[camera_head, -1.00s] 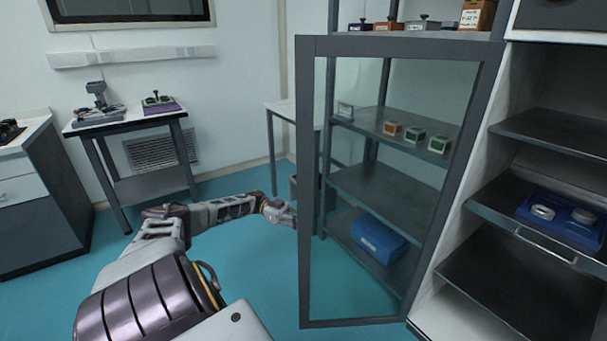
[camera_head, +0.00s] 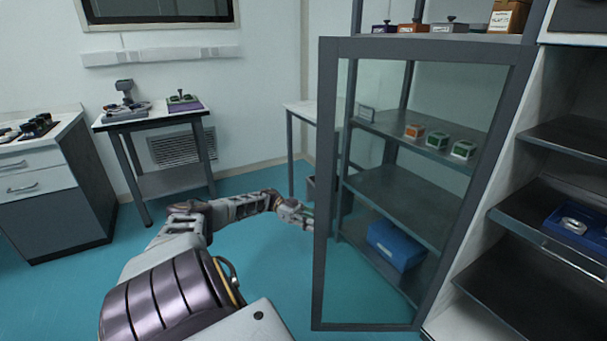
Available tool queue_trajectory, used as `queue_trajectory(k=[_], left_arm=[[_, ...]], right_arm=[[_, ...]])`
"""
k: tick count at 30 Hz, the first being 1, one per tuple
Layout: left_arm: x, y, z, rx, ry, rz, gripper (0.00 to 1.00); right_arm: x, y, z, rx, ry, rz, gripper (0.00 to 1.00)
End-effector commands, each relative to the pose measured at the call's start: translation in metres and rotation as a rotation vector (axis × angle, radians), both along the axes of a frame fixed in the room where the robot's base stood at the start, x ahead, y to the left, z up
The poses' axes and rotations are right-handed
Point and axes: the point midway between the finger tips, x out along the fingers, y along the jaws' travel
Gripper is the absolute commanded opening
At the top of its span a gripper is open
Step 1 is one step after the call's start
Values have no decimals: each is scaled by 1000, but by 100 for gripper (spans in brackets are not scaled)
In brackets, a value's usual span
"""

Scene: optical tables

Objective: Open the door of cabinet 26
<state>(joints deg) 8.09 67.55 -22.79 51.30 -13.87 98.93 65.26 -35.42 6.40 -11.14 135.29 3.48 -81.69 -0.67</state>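The cabinet door (camera_head: 330,200) is a grey-framed glass panel. It stands swung out from the cabinet (camera_head: 500,190) on the right, leaving the front open. The label 26 is not readable here. My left gripper (camera_head: 303,216) is at the door's free left edge, about halfway up. Its fingertips reach the frame's edge and are partly hidden there; I cannot tell whether they touch it or how far apart they are. My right gripper is not in view.
Through the glass shows a grey shelf rack (camera_head: 400,195) with small boxes and a blue bin (camera_head: 396,246). A blue tray (camera_head: 580,215) sits in the cabinet. A side table (camera_head: 160,118) and drawer unit (camera_head: 60,215) stand left. The teal floor between is clear.

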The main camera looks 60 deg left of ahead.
Motion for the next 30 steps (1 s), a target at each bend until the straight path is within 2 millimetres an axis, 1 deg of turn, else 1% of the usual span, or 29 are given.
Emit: queue_trajectory(k=[6,18,24,30], left_arm=[[-6,17,0,0,-1,2,32],[-14,41,0,1,-1,1,32],[-18,48,0,0,0,1,32],[-20,52,-1,-1,2,-1,32]], right_arm=[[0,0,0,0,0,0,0],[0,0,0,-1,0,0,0],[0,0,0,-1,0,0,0],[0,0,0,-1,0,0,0]])
